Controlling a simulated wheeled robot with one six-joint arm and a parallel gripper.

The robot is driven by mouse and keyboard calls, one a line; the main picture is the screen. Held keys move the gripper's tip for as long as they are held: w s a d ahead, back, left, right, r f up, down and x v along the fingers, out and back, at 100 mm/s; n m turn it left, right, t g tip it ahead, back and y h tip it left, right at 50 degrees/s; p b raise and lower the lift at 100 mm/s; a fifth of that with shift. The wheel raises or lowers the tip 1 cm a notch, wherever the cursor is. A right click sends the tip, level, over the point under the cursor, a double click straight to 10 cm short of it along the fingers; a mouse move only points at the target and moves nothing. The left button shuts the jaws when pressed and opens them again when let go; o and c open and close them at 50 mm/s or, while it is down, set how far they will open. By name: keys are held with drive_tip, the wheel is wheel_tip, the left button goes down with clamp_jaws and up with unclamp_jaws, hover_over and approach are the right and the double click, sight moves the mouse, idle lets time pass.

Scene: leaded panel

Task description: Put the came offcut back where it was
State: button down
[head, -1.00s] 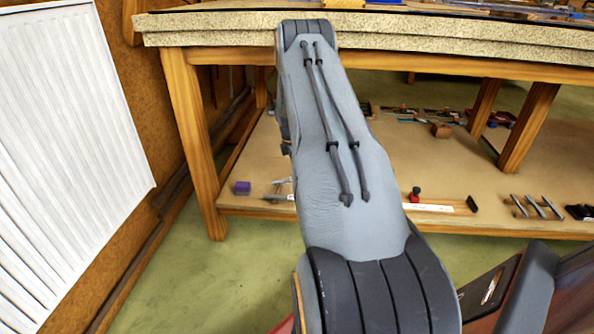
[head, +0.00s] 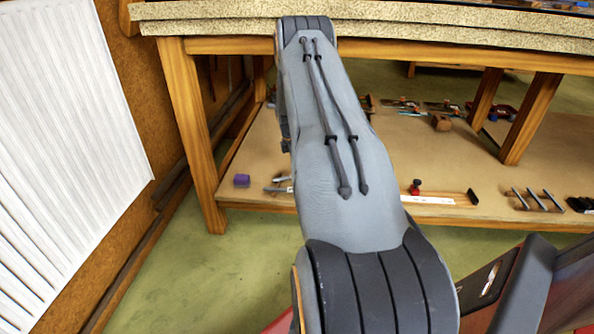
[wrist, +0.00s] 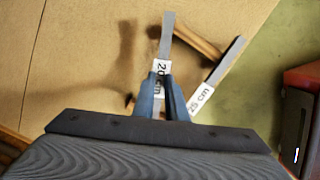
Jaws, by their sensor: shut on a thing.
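In the wrist view my gripper (wrist: 163,84) is shut on a narrow grey strip labelled "20 cm" (wrist: 167,38), which I take to be the came offcut. The strip points away from me over a tan board surface (wrist: 75,60). A second grey strip labelled "25 cm" (wrist: 225,62) lies at a slant just to its right, near the board's edge. I cannot tell whether the held strip touches the surface. In the head view my arm hides the gripper and the held strip.
In the head view the bench's lower shelf (head: 330,205) carries a purple block (head: 242,180), a red-topped tool (head: 415,187), several metal rods (head: 533,200) and a wooden block (head: 441,122). A bench leg (head: 192,135) and white radiator (head: 65,150) stand left. A brown wooden bar (wrist: 193,37) lies near the strips.

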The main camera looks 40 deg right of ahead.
drive_tip(key=shift+f, duration=0.4)
drive_tip(key=c, duration=1.7)
unclamp_jaws()
drive_tip(key=r, duration=0.2)
drive_tip(key=r+p, duration=0.1)
drive_tip(key=r, duration=0.2)
drive_tip(key=r+p, duration=0.1)
drive_tip(key=r, duration=0.2)
drive_tip(key=shift+w+a, duration=0.2)
drive_tip(key=shift+a, duration=0.2)
drive_tip(key=shift+f, duration=0.1)
